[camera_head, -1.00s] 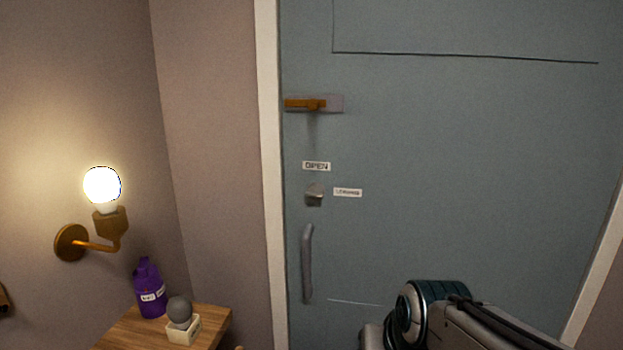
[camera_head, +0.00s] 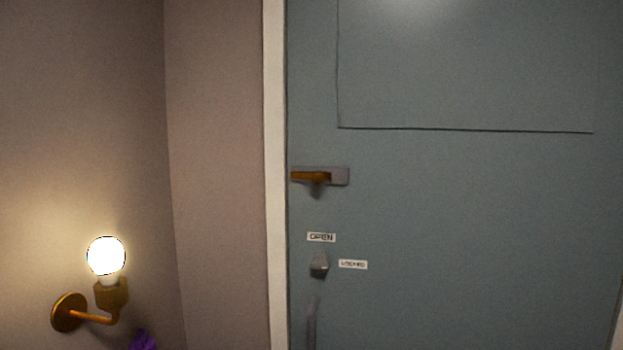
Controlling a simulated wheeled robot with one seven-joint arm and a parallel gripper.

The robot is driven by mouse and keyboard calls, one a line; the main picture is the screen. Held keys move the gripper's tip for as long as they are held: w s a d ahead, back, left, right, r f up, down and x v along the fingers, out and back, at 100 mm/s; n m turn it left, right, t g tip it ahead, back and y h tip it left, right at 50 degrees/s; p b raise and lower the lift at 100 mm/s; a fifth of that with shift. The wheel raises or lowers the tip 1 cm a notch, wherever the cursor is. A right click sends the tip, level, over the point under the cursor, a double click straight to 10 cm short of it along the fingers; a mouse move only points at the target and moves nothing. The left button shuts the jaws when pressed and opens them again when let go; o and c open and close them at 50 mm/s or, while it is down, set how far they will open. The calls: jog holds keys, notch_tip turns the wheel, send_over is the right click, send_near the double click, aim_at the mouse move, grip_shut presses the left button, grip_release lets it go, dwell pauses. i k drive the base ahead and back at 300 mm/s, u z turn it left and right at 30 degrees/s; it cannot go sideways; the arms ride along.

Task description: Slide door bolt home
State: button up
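The blue-grey door (camera_head: 470,230) fills the right of the head view and looks closed in its white frame. The door bolt (camera_head: 312,177) is a brass-coloured bar with a small knob below it, on a grey plate (camera_head: 341,176) near the door's left edge. The bar's left end lies close to the door's left edge; I cannot tell whether it enters the frame. My gripper is out of view, and nothing touches the bolt.
Below the bolt are an OPEN label (camera_head: 321,237), a grey turn knob (camera_head: 319,264), a LOCKED label (camera_head: 353,264) and a grey pull handle (camera_head: 312,325). A lit wall lamp (camera_head: 106,257) juts out at left. A purple object (camera_head: 142,340) shows at the bottom edge.

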aim_at(318, 177)
jog(key=z, duration=1)
jog(key=k, duration=1)
jog(key=u, duration=0.95)
jog(key=i, duration=1)
jog(key=u, duration=0.05)
